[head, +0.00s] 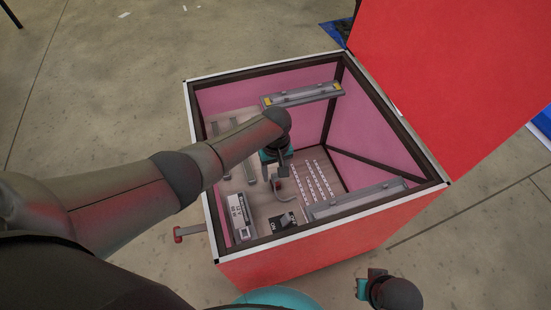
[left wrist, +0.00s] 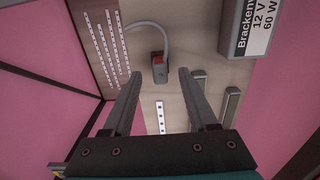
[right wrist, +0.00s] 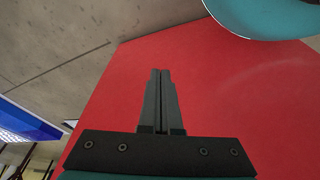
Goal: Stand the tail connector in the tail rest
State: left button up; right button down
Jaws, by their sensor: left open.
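I cannot tell the tail rest apart from the connector. My right gripper (right wrist: 161,78) is shut and empty, outside the box.
The pink-lined box has a dark rim (head: 262,72) and an open red lid (head: 455,75). The walls surround my left gripper.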

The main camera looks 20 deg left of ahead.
pick_arm(q)
jog(key=shift+r+p, duration=0.9)
jog(key=shift+r, duration=0.05)
jog(key=shift+r+p, duration=0.7)
jog(key=shift+p, duration=0.05)
jog(key=shift+r+p, duration=0.9)
jog(key=shift+p, duration=0.1)
pick_arm(e)
jog(key=s+d+f, duration=0.4)
jog(key=s+f, duration=0.2)
jog(key=f, duration=0.3)
jog(key=shift+s+g, duration=0.2)
jog(key=shift+g, duration=0.1)
jog(key=shift+d, duration=0.1)
